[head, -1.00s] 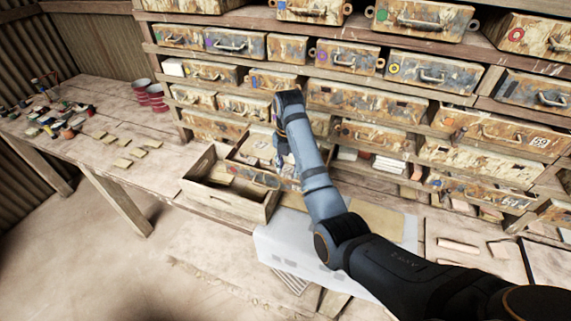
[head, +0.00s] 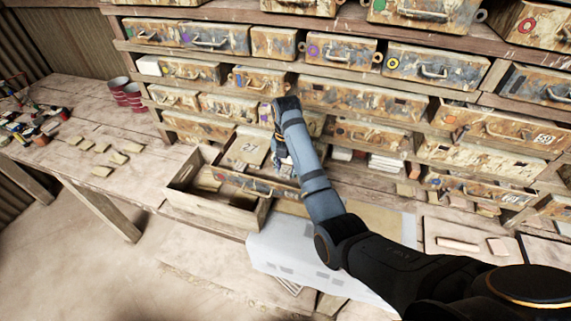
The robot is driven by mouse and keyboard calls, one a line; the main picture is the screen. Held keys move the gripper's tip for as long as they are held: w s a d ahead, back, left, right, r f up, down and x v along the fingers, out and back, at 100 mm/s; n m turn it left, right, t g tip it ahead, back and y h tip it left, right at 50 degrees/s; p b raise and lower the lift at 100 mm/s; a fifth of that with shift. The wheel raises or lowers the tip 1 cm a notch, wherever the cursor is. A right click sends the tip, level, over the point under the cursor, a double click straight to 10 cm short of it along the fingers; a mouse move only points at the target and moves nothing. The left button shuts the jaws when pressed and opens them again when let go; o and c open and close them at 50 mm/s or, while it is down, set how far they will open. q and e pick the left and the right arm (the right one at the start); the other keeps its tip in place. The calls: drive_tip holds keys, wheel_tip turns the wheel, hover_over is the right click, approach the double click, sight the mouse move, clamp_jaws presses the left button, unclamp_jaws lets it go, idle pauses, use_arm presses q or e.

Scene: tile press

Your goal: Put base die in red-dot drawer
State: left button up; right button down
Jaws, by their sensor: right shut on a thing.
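My right gripper (head: 284,163) points down over the right part of a pulled-out painted metal drawer (head: 243,182). It is shut; its fingers are small and dark here. What it grips, taken as the base die, is mostly hidden by the fingers and wrist. The open drawer has a worn rusty front with small coloured marks; I cannot make out for certain that one is a red dot. My left gripper is not in view.
An open wooden box (head: 225,214) stands close in front of the open drawer. Rows of shut drawers fill the rack behind, one with a red ring (head: 527,26) at upper right. Red tins (head: 128,96) and several small tiles lie on the left bench (head: 70,150).

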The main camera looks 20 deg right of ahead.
drive_tip(key=shift+s+f, duration=0.55)
drive_tip(key=shift+f, duration=0.25)
drive_tip(key=shift+d+f, duration=0.1)
drive_tip(key=shift+f, duration=0.2)
drive_tip(key=shift+w+f, duration=0.2)
drive_tip(key=shift+f, duration=0.05)
drive_tip(key=shift+w+f, duration=0.15)
drive_tip(key=c, duration=1.2)
unclamp_jaws()
drive_tip(key=o, duration=0.4)
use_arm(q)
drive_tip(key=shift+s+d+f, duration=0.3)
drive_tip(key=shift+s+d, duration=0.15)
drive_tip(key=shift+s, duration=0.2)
use_arm(e)
drive_tip(key=shift+o, duration=0.2)
